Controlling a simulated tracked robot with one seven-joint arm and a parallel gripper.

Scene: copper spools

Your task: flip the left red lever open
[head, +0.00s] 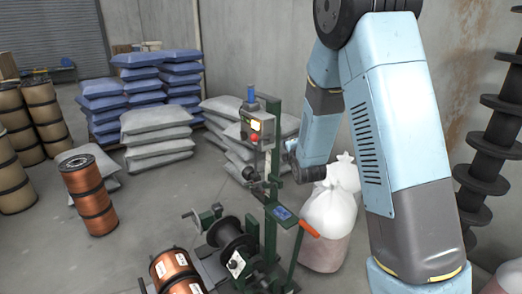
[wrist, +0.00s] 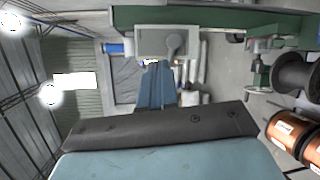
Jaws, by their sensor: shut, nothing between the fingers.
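A winding stand with a green post (head: 271,175) stands in the middle of the head view. A grey control box (head: 258,127) with a yellow panel and a small red part (head: 254,137) sits high on it. A green lever with a red-orange handle (head: 306,228) slants up at the stand's lower right. I cannot make out a second red lever. My gripper (head: 291,160) is small and dark, close to the right of the post below the box, and shut. Its fingertips are hard to see. The wrist view shows a grey box (wrist: 150,40) on the green post, turned sideways.
A dark empty reel (head: 232,245) and copper spools (head: 176,275) are low on the stand. A copper spool stack (head: 88,195) stands on the floor at left. White sacks (head: 330,225) stand close right of the stand. Grey sacks (head: 155,135) lie behind.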

